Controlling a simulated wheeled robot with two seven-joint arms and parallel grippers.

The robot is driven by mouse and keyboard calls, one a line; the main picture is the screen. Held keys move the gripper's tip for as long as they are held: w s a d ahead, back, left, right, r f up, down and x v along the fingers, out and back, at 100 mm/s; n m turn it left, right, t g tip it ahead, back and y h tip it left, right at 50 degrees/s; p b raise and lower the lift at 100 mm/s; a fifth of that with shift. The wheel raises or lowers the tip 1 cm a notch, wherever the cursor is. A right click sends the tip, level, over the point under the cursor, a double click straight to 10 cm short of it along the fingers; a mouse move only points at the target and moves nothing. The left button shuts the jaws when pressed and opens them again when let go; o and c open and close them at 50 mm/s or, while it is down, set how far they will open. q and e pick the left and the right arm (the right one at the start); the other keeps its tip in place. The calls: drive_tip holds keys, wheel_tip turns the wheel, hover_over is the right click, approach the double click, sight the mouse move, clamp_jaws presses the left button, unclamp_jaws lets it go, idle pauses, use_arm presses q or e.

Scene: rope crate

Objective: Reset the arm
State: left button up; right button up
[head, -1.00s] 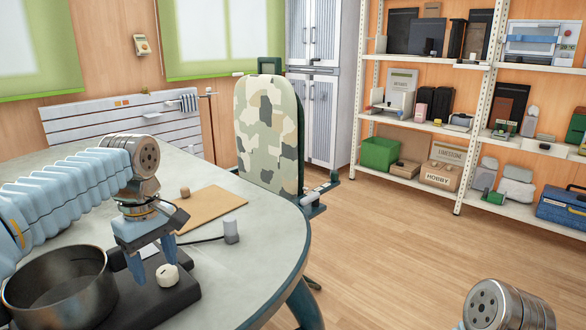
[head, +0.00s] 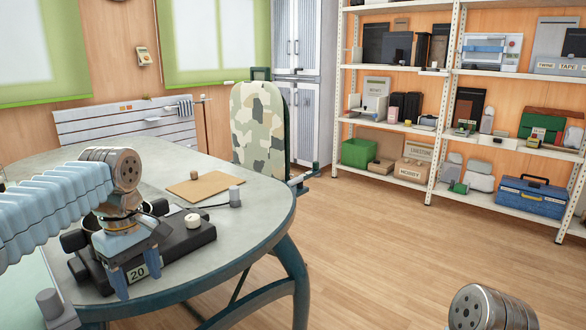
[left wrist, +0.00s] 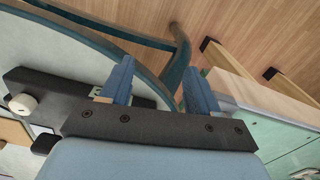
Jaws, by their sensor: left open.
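My left gripper (head: 138,280) is in the lower left of the head view, pointing down with its blue fingers apart. It is in front of the black block (head: 185,243), which has a white knob (head: 192,220) and lies on the round grey table. In the left wrist view my left gripper (left wrist: 158,85) shows both fingers spread, with nothing between them but the table's edge and the floor. The black block (left wrist: 60,88) and the knob (left wrist: 22,104) are at the left there.
The round table (head: 250,205) carries a tan board (head: 204,187) and a small grey cylinder (head: 234,196). A camouflage ironing board (head: 257,125) stands behind it. Shelves (head: 432,195) line the back right.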

use_arm(q)
drive_tip(key=w+d+f+m+h, duration=0.1)
drive_tip(key=d+f+m, duration=0.15)
drive_tip(key=f, duration=0.65)
drive_tip(key=w+d+f+m, duration=0.15)
drive_tip(key=d+f, duration=0.25)
drive_tip(key=f, duration=0.5)
drive_tip(key=w+d+f+m+h, duration=0.1)
drive_tip(key=d+f+m, duration=0.15)
drive_tip(key=f, duration=0.65)
drive_tip(key=s+d+f+m+h, duration=0.1)
drive_tip(key=s+d+f, duration=0.3)
drive_tip(key=s+f, duration=0.5)
drive_tip(key=s+d+f+m+h, duration=0.1)
drive_tip(key=s+d+f+m, duration=0.2)
drive_tip(key=s+f, duration=0.6)
wheel_tip(320, 180, down, 4)
drive_tip(key=shift+s+d+r+t, duration=0.25)
drive_tip(key=shift+s+d+t, duration=0.1)
drive_tip(key=shift+d, duration=0.45)
